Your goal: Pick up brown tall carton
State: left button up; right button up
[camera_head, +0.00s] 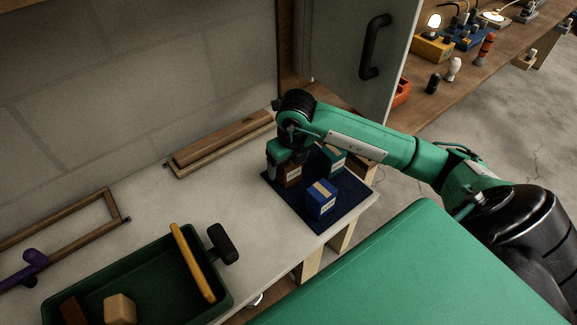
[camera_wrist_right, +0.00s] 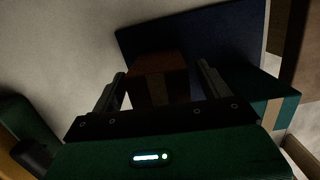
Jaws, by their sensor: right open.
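The brown tall carton (camera_head: 291,174) stands on the dark blue mat (camera_head: 329,226), partly hidden by my right gripper. In the right wrist view the brown carton (camera_wrist_right: 158,80) sits between the two fingers. My right gripper (camera_head: 286,163) reaches down over the carton from above. In the wrist view its fingers (camera_wrist_right: 160,84) are apart, one on each side of the carton, with gaps visible. My left gripper is not in view.
A blue box (camera_head: 320,200) and a teal box (camera_head: 332,160) stand close by on the mat. A green tray (camera_head: 136,262) with several items is at lower left. Wooden pieces (camera_head: 222,142) lie by the wall. A grey door (camera_head: 345,45) with a black handle stands behind.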

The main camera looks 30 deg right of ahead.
jog(key=shift+f, duration=0.25)
jog(key=c, duration=1.1)
jog(key=shift+r, duration=0.1)
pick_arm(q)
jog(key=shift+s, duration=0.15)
pick_arm(e)
notch_tip(320, 180, up, 20)
